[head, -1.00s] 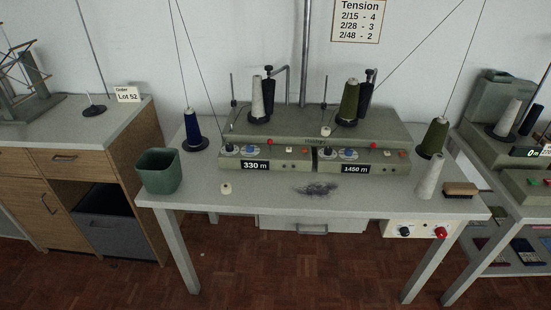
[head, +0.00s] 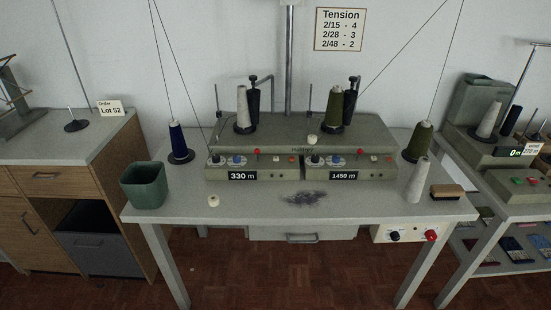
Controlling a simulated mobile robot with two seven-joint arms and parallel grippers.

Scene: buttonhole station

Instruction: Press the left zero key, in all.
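The winding machine (head: 350,143) stands at the back of the grey table, with two front panels side by side. The left panel carries a display (head: 243,176) reading 330 m, a blue knob (head: 237,160), and small red and pale buttons (head: 284,160) to the right of the knob. The right panel has a like layout and a display (head: 344,176) reading 1450 m. The buttons are too small to tell which is the left zero key. Neither of my grippers shows in the head view.
On the table (head: 250,212) are a green bin (head: 144,186), a small pale ring (head: 213,200), dark fluff (head: 303,198), a pale cone (head: 418,180) and a brush (head: 446,192). A blue cone (head: 178,140) stands left of the machine. The table's front middle is mostly clear.

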